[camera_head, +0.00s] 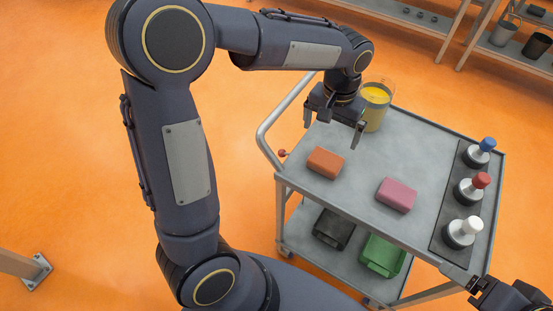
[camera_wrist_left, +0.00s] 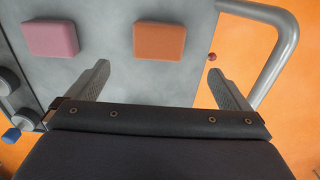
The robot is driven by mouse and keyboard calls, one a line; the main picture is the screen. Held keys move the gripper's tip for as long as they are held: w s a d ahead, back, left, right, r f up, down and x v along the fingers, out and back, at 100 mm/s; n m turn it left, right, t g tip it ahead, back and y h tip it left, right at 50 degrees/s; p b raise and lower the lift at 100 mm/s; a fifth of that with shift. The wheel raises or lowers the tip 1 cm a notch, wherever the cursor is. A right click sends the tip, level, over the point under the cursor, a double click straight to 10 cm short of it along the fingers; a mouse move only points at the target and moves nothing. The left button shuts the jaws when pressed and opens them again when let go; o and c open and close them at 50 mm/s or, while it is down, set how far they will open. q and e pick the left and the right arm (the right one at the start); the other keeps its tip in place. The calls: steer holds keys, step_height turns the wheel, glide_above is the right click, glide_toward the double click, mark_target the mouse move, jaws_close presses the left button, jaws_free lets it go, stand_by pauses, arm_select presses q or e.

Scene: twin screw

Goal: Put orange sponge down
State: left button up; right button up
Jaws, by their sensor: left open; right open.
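The orange sponge (camera_head: 325,162) lies flat on the top shelf of the grey cart (camera_head: 400,150), near its left edge by the handle. My left gripper (camera_head: 331,132) is open and empty above and behind the sponge, apart from it. In the left wrist view the orange sponge (camera_wrist_left: 159,42) lies beyond and between the spread fingers of my left gripper (camera_wrist_left: 158,88). My right gripper (camera_head: 470,284) shows only partly at the lower right corner, near the cart's front right corner, with nothing visible in it.
A pink sponge (camera_head: 396,195) lies right of the orange one. A container with yellow contents (camera_head: 375,104) stands at the back edge. Blue-, red- and white-topped (camera_head: 462,232) items stand on a dark strip at right. A green bin (camera_head: 381,255) and dark box (camera_head: 333,229) sit below.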

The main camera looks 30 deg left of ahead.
arm_select(q)
steer(key=s+a+r+n+t+h, duration=0.1)
steer(key=s+a+r, duration=0.1)
steer(key=s+a, duration=0.3)
steer(key=s+a+r+t+h, duration=0.1)
steer(key=s+a+r, duration=0.15)
steer(key=s, duration=0.45)
steer(key=s+f+n+t+h, duration=0.1)
steer(key=s+t, duration=0.2)
steer(key=s, duration=0.6)
steer(key=shift+s+d+f+t+h, duration=0.15)
steer(key=shift+s+d+t+h, duration=0.05)
steer(key=shift+s+t+h, duration=0.1)
